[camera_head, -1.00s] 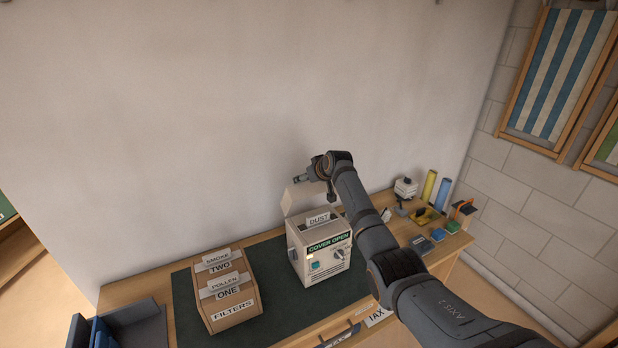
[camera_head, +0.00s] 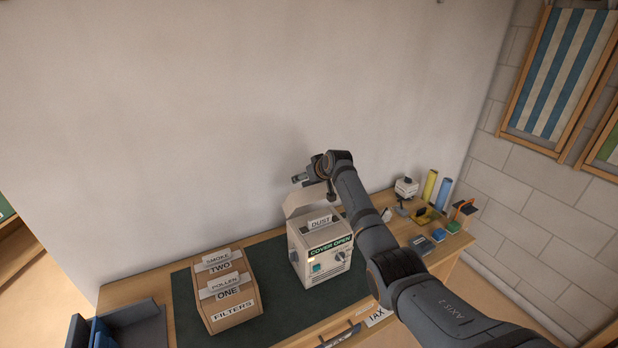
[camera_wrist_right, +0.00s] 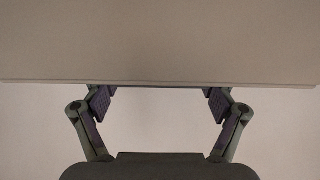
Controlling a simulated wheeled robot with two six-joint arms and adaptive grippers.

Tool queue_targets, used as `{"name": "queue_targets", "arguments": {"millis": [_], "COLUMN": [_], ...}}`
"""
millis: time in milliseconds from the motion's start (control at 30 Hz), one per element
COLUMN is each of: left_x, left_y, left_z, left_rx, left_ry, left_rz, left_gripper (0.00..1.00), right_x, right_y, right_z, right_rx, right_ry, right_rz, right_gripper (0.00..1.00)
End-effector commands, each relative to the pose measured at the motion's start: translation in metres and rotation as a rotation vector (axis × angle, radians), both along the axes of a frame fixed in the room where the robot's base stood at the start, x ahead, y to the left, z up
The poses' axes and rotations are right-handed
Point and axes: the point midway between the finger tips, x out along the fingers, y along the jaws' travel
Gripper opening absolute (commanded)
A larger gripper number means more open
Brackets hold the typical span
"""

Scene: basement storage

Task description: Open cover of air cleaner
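The air cleaner (camera_head: 322,262) is a cream box on the dark mat, with a "COVER OPEN" strip, a blue-green button and a dial on its front. Its pale cover (camera_head: 303,201) stands raised at the back of the top, and a "DUST" tab (camera_head: 319,222) shows in the opening. My right gripper (camera_head: 299,179) is at the cover's upper edge; whether it touches is unclear. In the right wrist view its fingers (camera_wrist_right: 160,103) are spread with nothing between them, and a pale panel hides their tips. My left gripper is out of view.
A filter box (camera_head: 234,312) with "SMOKE TWO" and "POLLEN ONE" tabs stands left on the mat (camera_head: 186,291). A blue-grey bin (camera_head: 140,330) is at the front left. Small items and yellow and blue cylinders (camera_head: 430,186) crowd the table's right end. A wall rises behind.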

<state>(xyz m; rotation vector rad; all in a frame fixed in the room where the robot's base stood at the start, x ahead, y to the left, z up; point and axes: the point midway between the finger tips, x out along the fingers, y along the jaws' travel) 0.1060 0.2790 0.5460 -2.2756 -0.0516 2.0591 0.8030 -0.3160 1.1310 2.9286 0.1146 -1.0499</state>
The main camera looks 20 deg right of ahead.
Motion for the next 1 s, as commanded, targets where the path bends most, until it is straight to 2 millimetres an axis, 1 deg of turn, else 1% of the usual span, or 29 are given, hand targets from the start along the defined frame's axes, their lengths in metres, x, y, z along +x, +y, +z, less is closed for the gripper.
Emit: {"name": "queue_targets", "arguments": {"millis": [367,533,667,900,1000], "left_x": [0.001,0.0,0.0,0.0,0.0], "left_y": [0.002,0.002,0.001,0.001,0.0], "left_z": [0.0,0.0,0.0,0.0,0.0], "left_rx": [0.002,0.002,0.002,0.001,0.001], "left_ry": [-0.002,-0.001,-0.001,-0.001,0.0], "left_rz": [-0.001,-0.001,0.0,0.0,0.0], "left_gripper": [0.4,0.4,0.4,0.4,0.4], "right_x": [-0.001,-0.007,-0.023,-0.064,-0.078], "right_y": [0.0,-0.002,-0.002,-0.006,-0.007], "right_z": [-0.001,0.005,0.017,0.052,0.064], "right_rx": [0.002,0.001,-0.001,-0.002,-0.001], "right_ry": [0.004,0.002,0.001,0.002,0.001], "right_rz": [-0.001,-0.001,-0.001,-0.001,-0.001], "right_gripper": [0.98,0.98,0.98,0.98,0.98]}}
